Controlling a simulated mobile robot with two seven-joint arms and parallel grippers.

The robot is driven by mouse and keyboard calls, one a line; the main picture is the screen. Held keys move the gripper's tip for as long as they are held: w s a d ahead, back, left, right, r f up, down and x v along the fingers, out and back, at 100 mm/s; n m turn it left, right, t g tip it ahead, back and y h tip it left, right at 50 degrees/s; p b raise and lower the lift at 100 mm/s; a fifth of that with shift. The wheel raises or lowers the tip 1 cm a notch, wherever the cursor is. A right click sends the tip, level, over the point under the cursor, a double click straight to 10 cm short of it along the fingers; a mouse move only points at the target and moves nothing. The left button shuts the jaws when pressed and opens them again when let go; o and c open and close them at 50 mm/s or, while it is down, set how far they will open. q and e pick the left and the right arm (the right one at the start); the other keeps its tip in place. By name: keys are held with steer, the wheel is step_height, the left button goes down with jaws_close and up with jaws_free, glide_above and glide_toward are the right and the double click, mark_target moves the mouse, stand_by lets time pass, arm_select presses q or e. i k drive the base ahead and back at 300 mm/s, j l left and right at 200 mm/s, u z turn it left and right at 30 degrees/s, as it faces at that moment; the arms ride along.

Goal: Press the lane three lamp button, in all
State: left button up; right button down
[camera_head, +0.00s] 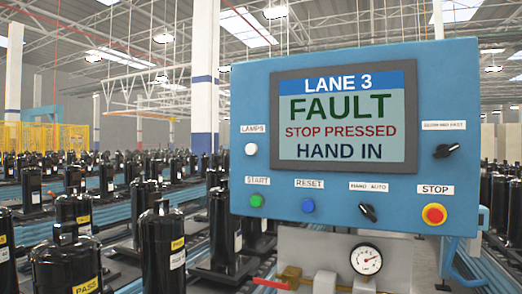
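A blue control panel (400,212) fills the right half of the head view. Its screen (345,117) reads "LANE 3 FAULT STOP PRESSED HAND IN". A white round button (251,149) sits at the panel's left edge, under a label (252,128) that reads "LAMPS". Neither of my grippers shows in this view.
Below are a green start button (256,201), blue reset button (308,205), black hand/auto knob (368,212) and red-and-yellow stop button (434,214). Another black knob (446,150) is above. A gauge (366,259) hangs underneath. Black compressors (163,250) stand in rows at left.

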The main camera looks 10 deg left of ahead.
mark_target(251, 148)
steer(key=i+j+z, duration=0.4)
steer(key=i+j, duration=0.6)
